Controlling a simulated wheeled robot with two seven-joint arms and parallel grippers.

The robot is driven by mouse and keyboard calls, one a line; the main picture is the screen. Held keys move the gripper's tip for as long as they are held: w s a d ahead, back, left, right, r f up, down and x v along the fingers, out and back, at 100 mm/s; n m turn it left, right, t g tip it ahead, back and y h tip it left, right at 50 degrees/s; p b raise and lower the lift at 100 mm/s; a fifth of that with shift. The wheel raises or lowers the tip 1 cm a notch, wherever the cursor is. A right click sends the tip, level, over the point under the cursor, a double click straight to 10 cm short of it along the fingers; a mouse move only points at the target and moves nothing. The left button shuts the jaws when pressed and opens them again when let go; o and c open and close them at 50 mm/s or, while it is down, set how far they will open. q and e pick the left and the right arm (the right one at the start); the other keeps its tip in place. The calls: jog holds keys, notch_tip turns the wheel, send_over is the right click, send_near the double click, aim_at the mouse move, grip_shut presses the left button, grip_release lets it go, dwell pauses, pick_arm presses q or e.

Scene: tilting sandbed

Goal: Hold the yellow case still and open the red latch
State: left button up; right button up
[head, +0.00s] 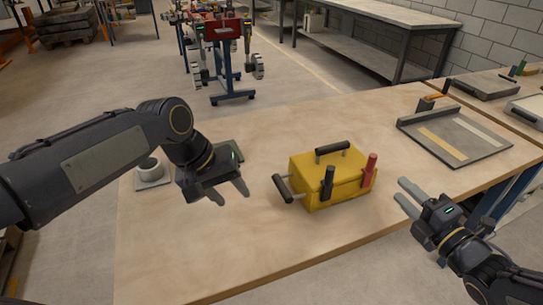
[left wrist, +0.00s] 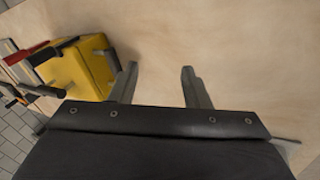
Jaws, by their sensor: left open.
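The yellow case (head: 328,184) stands upright on the wooden table. It has a black handle (head: 332,148) on top and another black handle (head: 282,188) on its left side. A black latch (head: 328,184) and the red latch (head: 369,170) stand up at its front. My left gripper (head: 231,194) is open and empty, to the left of the case and apart from it. In the left wrist view the case (left wrist: 75,68) shows at upper left, beside the open fingers. My right gripper (head: 404,197) is to the right of the case, apart from it, with its fingers spread.
A grey tray (head: 455,137) lies at the table's back right. A green flat object (head: 229,150) lies behind my left gripper. The table (head: 250,245) is bare in front of the case.

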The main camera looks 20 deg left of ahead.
aim_at(276, 176)
pick_arm(q)
jog(key=w+d+n, duration=0.1)
jog(key=w, duration=0.3)
jog(key=w+d+f+n+g+y, duration=0.1)
jog(key=w, duration=0.4)
jog(key=w+d+n+y, duration=0.1)
jog(key=w+d, duration=0.1)
jog(key=w, duration=0.3)
jog(key=shift+w+d+f+g, duration=0.1)
jog(key=shift+w+f+g, duration=0.15)
jog(key=shift+g, duration=0.15)
jog(key=f, duration=0.4)
jog(key=w+d+f, duration=0.1)
jog(key=f, duration=0.2)
jog(key=shift+s, duration=0.1)
